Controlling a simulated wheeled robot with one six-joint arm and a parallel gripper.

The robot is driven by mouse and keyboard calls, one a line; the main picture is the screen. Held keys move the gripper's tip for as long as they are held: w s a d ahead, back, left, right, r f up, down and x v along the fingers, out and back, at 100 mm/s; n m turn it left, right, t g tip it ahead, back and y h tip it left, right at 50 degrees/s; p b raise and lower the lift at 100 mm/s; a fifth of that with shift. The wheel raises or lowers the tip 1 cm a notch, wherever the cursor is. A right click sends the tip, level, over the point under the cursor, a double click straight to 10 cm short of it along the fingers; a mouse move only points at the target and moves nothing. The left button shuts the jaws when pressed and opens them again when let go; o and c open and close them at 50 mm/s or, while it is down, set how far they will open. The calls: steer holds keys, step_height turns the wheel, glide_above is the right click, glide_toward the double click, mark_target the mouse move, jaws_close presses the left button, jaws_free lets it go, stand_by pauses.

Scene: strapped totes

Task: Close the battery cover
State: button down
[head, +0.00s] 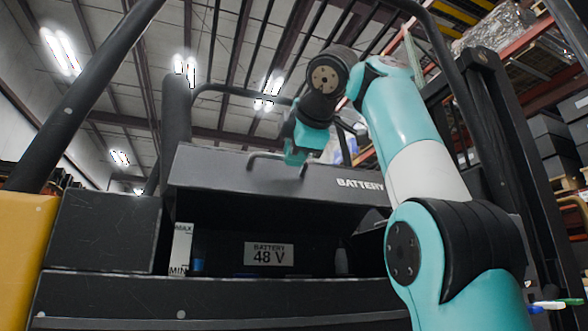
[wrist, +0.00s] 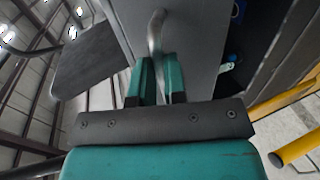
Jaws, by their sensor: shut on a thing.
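The battery cover (head: 235,171) is a dark grey panel marked "BATTERY". It stands raised and tilted above the open battery compartment (head: 320,222). A bent grey handle (head: 262,155) is fixed on its outer face. My gripper (head: 297,158) is shut on the handle near its right end. In the wrist view, the handle (wrist: 156,32) runs down between the teal fingers of my gripper (wrist: 158,68), with the grey cover (wrist: 190,35) behind it. The fingers hide part of the handle.
Inside the compartment are a "BATTERY 48 V" label (head: 269,254) and a white MAX/MIN gauge (head: 181,249). Dark posts and bars of the truck frame stand around the cover. Yellow bodywork (head: 22,250) is at left. Loaded racks stand at right.

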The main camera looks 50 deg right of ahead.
step_height(320, 180, down, 17)
steer(key=b, duration=1.5)
steer(key=shift+s, duration=0.3)
steer(key=shift+a, duration=0.1)
steer(key=c, duration=1.2)
jaws_free()
steer(key=shift+w, duration=0.15)
steer(key=shift+o, duration=0.2)
steer(key=shift+r, duration=0.1)
steer(key=p+v, duration=0.3)
steer(key=v, duration=1.4)
steer(key=shift+s+r, duration=0.2)
steer(key=shift+r, duration=0.05)
